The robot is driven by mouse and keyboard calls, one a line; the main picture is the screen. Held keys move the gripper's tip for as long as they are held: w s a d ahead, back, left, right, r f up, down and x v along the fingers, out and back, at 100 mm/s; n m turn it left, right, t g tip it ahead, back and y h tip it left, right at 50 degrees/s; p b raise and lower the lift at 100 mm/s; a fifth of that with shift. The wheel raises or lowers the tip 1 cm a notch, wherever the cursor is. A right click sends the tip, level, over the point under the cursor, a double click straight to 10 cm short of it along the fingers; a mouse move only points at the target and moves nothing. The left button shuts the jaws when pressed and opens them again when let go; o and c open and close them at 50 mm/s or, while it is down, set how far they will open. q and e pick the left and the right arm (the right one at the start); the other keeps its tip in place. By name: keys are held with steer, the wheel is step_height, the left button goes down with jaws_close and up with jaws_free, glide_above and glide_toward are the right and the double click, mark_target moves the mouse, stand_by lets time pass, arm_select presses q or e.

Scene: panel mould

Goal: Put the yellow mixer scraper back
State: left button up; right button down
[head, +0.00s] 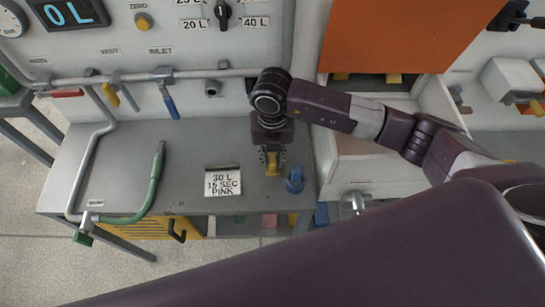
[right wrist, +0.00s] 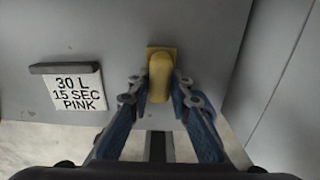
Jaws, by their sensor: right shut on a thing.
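The yellow mixer scraper (right wrist: 160,76) is between the fingers of my right gripper (right wrist: 158,100) in the right wrist view, and the fingers are shut on it. In the head view the scraper (head: 272,168) shows as a small yellow piece below my right gripper (head: 271,158), over the right part of the grey bench top. I cannot tell whether the scraper touches the bench. A blue piece (head: 295,180) stands on the bench just right of the gripper. My left gripper is not in view.
A card reading "30 L 15 SEC PINK" (head: 222,181) stands on the grey bench (head: 130,160), left of the gripper. A green-handled hose (head: 152,190) lies further left. Pipes and a gauge panel (head: 150,40) rise behind. An orange panel (head: 400,35) and open drawer (head: 375,150) are right.

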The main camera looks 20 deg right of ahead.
mark_target(272, 158)
steer(key=shift+f, duration=0.1)
steer(key=c, duration=1.8)
jaws_free()
steer(key=shift+o, duration=0.2)
steer(key=shift+r, duration=0.25)
step_height(272, 158, up, 12)
steer(key=b, duration=0.3)
steer(key=shift+f, duration=0.1)
